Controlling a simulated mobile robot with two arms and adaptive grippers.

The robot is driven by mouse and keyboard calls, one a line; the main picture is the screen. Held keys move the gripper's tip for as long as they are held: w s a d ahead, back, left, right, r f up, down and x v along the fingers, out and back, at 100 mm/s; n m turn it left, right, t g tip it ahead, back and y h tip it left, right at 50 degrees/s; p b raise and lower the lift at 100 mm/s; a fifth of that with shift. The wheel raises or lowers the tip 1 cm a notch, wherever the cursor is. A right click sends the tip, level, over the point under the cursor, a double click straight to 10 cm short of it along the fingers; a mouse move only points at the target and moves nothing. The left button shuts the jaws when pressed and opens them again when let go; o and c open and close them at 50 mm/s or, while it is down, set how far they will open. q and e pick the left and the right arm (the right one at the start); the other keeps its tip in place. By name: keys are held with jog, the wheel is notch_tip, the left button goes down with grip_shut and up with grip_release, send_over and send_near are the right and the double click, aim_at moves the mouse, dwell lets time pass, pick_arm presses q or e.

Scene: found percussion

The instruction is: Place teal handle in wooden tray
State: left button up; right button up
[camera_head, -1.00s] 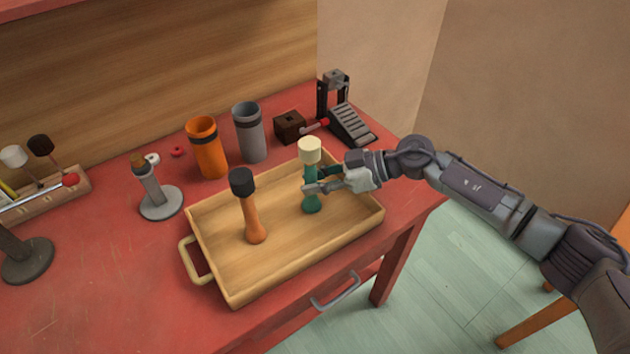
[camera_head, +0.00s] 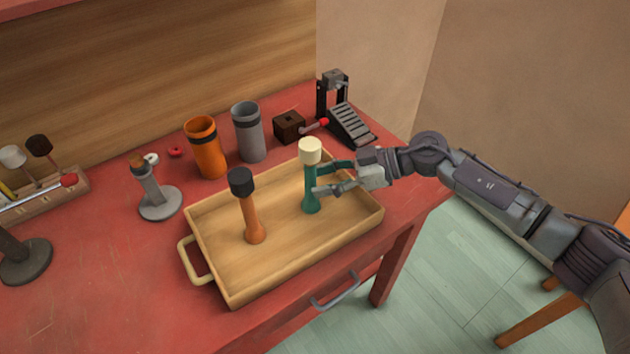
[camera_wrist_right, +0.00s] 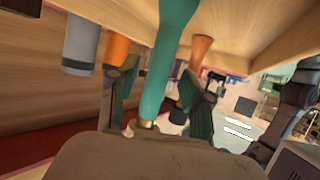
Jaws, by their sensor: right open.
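The teal handle (camera_head: 311,193), with a cream head on top, stands upright inside the wooden tray (camera_head: 224,298), towards its right end. My right gripper (camera_head: 322,180) is open, with its fingers close beside the teal handle; I cannot tell whether they touch it. In the right wrist view the teal handle (camera_wrist_right: 164,65) runs between the two open fingers (camera_wrist_right: 160,105). An orange handle (camera_head: 252,222) with a black head stands upright in the same tray, left of the teal one. My left gripper is not in view.
An orange cup (camera_head: 207,150) and a grey cup (camera_head: 249,135) stand behind the tray. A brown block (camera_head: 289,126) and a black pedal (camera_head: 350,126) are at the back right. A grey stand (camera_head: 160,203) is left of the tray. The red table's front left is clear.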

jog(key=v, duration=0.9)
jog(key=shift+d+b, duration=0.3)
jog(key=shift+b, duration=0.1)
jog(key=shift+r, duration=0.1)
